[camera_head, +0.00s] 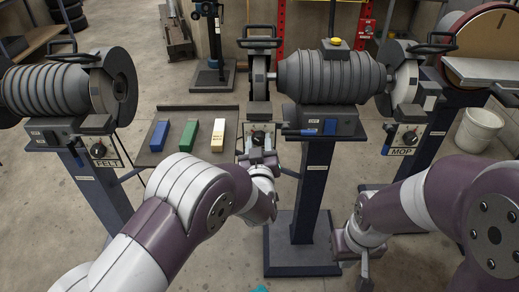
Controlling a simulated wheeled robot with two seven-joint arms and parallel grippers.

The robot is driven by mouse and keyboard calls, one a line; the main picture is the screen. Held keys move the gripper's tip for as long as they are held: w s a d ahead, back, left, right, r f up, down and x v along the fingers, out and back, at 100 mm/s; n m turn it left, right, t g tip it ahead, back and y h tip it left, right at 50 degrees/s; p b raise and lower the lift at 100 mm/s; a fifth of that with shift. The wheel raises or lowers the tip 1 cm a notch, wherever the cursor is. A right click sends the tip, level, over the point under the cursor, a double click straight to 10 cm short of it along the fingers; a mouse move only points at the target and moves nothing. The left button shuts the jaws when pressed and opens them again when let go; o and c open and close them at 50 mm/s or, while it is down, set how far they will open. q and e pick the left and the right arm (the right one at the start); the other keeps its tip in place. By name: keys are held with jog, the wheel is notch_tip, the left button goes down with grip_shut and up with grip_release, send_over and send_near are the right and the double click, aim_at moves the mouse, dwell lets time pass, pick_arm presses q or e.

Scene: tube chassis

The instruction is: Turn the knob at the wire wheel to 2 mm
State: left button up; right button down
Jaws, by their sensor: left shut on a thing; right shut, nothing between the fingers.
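The bench grinder (330,76) stands on a dark pedestal in the middle. At its left wheel (258,88) hangs a small pale plate with a dark knob (258,138). The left gripper (257,152) is at this knob from the front and is shut on it. My gripper hides the lower part of the plate, including any label there. The dial marks are too small to read. My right gripper (364,268) is shut and empty, low in front of the pedestal and well apart from the knobs.
Another knob plate marked MOP (404,139) hangs at the right wheel. A plate marked FELT (105,151) is on the left machine (60,90). A tray (150,159) with blue, green and cream bars lies between. A white bucket (478,130) stands at right.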

pick_arm(q)
jog(key=n+b, duration=0.2)
jog(key=n, duration=0.1)
jog(key=shift+f+n+b, duration=0.25)
jog(key=shift+n+b, duration=0.15)
jog(key=shift+r+n+b, duration=0.1)
jog(key=shift+n+b, duration=0.45)
jog(key=shift+n, duration=0.15)
jog(key=o, duration=1.1)
jog(key=shift+r, duration=0.1)
jog(key=shift+c, duration=0.2)
jog(key=s+p, duration=0.1)
jog(key=s, duration=1.1)
jog(key=shift+s, duration=0.4)
